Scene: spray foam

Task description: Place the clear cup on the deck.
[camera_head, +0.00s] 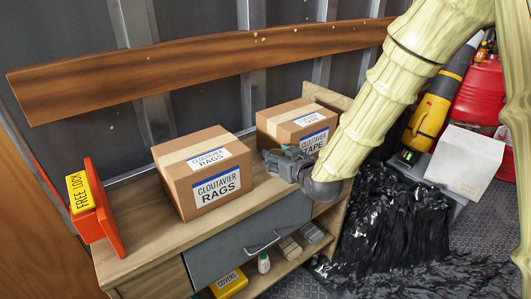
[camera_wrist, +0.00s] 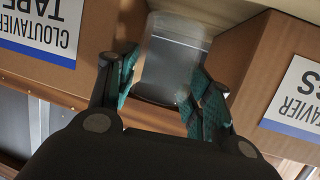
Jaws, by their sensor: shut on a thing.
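The clear cup (camera_wrist: 170,65) shows in the wrist view as a see-through, greyish tumbler between the two fingers of my gripper (camera_wrist: 165,95). My gripper is shut on the cup. In the head view my gripper (camera_head: 283,162) is over the wooden deck (camera_head: 140,220), between the two cardboard boxes. The cup cannot be made out in the head view. I cannot tell whether its base touches the deck.
The rags box (camera_head: 190,190) stands left of my gripper and the tape box (camera_head: 280,125) stands behind it to the right. An orange holder (camera_head: 105,215) stands at the left end. A grey drawer (camera_head: 250,250) is below, and black plastic sheeting (camera_head: 390,220) lies at right.

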